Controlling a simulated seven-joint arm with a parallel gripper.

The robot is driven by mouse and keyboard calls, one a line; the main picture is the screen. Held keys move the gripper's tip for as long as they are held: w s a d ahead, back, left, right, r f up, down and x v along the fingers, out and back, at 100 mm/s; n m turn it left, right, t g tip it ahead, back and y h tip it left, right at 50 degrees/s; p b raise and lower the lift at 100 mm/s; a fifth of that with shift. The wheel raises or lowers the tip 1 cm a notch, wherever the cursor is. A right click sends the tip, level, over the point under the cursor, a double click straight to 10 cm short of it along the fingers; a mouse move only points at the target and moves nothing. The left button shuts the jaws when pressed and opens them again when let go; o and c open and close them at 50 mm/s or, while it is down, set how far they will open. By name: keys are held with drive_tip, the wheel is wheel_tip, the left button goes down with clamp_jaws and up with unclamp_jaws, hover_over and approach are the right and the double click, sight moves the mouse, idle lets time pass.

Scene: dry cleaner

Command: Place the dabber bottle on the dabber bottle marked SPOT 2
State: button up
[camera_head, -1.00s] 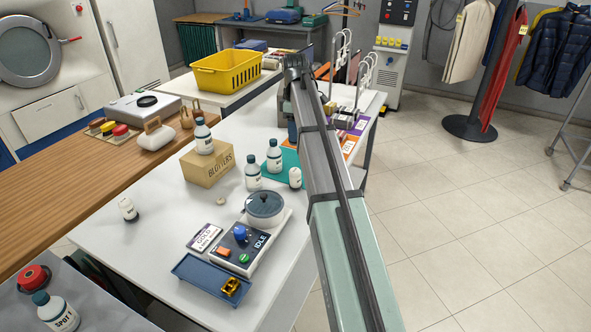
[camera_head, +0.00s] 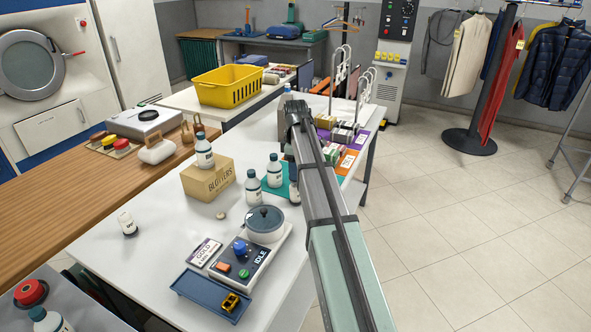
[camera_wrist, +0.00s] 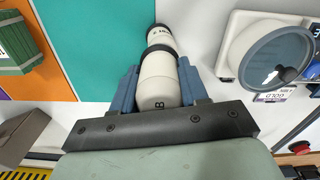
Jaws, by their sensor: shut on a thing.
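In the wrist view my gripper (camera_wrist: 158,76) has its blue fingers shut on a white dabber bottle (camera_wrist: 158,95) with a dark letter B on it. A second white bottle (camera_wrist: 160,36) with lettering shows just beyond it, at the edge of the teal mat (camera_wrist: 95,35); whether the two touch is unclear. White bottles with blue-grey caps stand near the mat (camera_head: 253,186), (camera_head: 275,171). A small white bottle (camera_head: 294,191) is partly covered by my arm.
Another capped bottle (camera_head: 204,152) stands on the BLOTTERS box (camera_head: 208,180). A small bottle (camera_head: 128,223) with a dark base stands at the table's left. The IDLE device (camera_head: 255,250) with a round lidded pot (camera_head: 265,219) is in front, beside a blue tray (camera_head: 190,281).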

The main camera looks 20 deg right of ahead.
drive_tip(key=shift+f, duration=0.7)
drive_tip(key=o, duration=1.2)
drive_tip(key=shift+r, duration=0.15)
wheel_tip(320, 180, up, 13)
drive_tip(key=shift+f, duration=0.1)
